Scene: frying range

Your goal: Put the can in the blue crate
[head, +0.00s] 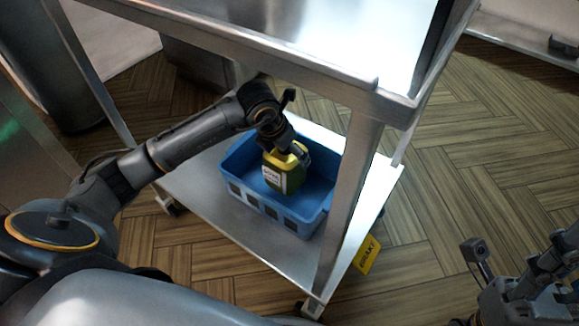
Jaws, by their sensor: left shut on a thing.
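The cart's upper shelf (300,32) is above and behind the crate, and a steel leg (351,195) stands just right of it. The lower shelf (215,208) has bare room at its left. Wood floor surrounds the cart.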

